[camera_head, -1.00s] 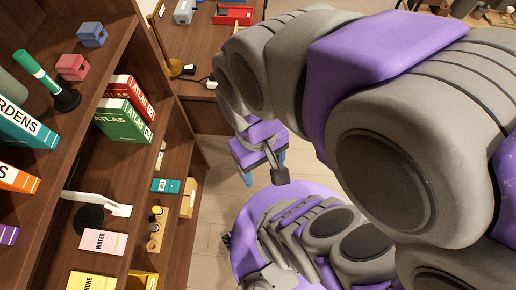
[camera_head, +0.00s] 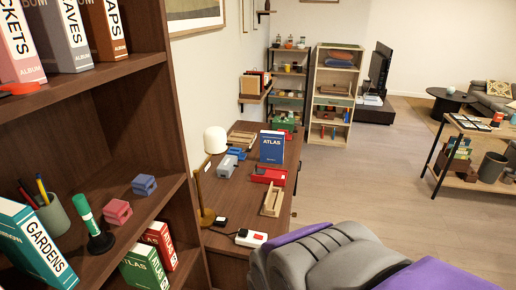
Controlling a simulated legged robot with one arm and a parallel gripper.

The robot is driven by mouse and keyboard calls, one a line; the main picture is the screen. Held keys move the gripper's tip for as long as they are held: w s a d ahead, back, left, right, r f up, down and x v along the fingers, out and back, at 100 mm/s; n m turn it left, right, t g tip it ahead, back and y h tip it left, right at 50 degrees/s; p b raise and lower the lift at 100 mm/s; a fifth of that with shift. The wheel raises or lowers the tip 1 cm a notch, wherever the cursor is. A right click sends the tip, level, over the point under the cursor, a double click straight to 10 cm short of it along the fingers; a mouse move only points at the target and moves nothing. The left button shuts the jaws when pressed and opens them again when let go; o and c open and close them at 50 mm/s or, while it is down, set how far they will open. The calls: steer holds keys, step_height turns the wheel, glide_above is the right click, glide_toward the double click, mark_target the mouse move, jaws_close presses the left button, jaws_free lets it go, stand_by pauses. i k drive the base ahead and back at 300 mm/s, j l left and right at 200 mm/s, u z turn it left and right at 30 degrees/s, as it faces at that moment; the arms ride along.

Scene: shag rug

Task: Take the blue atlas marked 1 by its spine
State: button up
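A blue book with "ATLAS" on its cover (camera_head: 271,146) stands upright on the brown desk (camera_head: 246,220), beyond the bookcase. Its number is too small to read, and I cannot make out its spine clearly. A green atlas (camera_head: 145,268) and a red atlas (camera_head: 161,243) stand on a bookcase shelf at lower left, partly cut off by the frame. My arm shows at the bottom right, but my gripper is outside the view.
A red device (camera_head: 269,175) lies just in front of the blue atlas. A lamp (camera_head: 214,140), grey device (camera_head: 227,166), wooden block (camera_head: 271,202) and white-and-red power strip (camera_head: 251,238) share the desk. The tall bookcase (camera_head: 173,110) borders the left. Floor is clear right of the desk.

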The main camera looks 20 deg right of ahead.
mark_target(272, 143)
steer(key=i+l+z, duration=0.15)
steer(key=i+l, duration=0.35)
steer(key=l, duration=0.35)
steer(key=i+l+z, duration=0.1)
steer(key=i+l, duration=0.45)
steer(key=l, duration=0.3)
steer(key=i+l+z, duration=0.15)
steer(key=i+l, duration=0.4)
steer(key=l, duration=0.2)
steer(key=i+l+z, duration=0.1)
steer(key=i+l, duration=0.5)
steer(key=l, duration=0.15)
